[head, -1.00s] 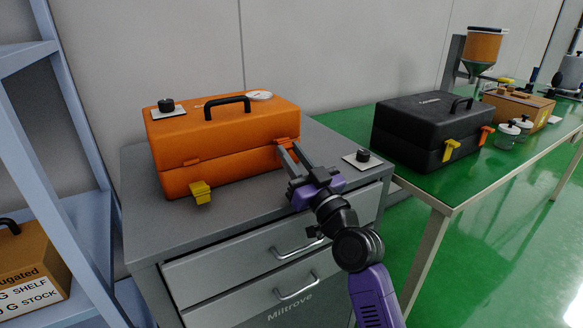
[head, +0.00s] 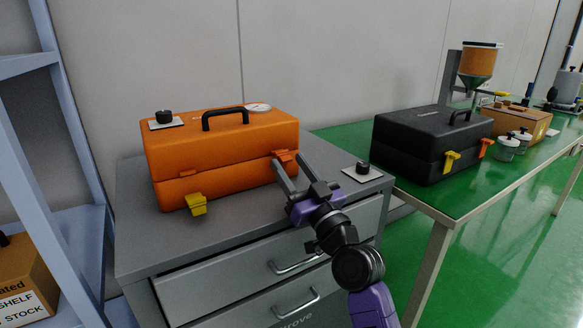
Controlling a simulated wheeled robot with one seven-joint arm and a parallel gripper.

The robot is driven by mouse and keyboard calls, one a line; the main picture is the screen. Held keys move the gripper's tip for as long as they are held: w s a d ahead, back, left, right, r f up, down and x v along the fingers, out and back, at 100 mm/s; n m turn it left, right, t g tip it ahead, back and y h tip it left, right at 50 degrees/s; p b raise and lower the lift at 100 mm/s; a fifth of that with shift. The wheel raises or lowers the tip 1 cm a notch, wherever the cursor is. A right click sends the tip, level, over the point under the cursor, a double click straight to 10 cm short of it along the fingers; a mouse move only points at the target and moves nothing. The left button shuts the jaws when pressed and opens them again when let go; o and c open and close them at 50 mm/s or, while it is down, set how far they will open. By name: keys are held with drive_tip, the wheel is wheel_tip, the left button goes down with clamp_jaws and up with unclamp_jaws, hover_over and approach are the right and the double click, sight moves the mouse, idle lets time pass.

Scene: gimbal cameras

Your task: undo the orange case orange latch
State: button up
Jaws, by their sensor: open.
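The orange case (head: 225,152) stands shut on the grey drawer cabinet, with a black handle on its lid. Its orange latch (head: 284,159) is at the right of the front face; its yellow latch (head: 196,204) is at the left and sticks outward. My gripper (head: 288,168) is open, its two grey fingers pointing at the case front by the orange latch. One fingertip is close to the latch; I cannot tell whether it touches. The latch shows partly beside the fingers.
A black knob on a white plate (head: 362,171) sits on the cabinet top (head: 140,250) right of my gripper. A black case (head: 420,140) with yellow and orange latches stands on the green table (head: 345,137). A blue shelf (head: 75,150) is at left.

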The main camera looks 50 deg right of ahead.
drive_tip(key=b+v, duration=0.1)
drive_tip(key=v, duration=0.6)
drive_tip(key=shift+b, duration=0.3)
drive_tip(key=shift+s+a+f, duration=0.1)
drive_tip(key=shift+s, duration=0.3)
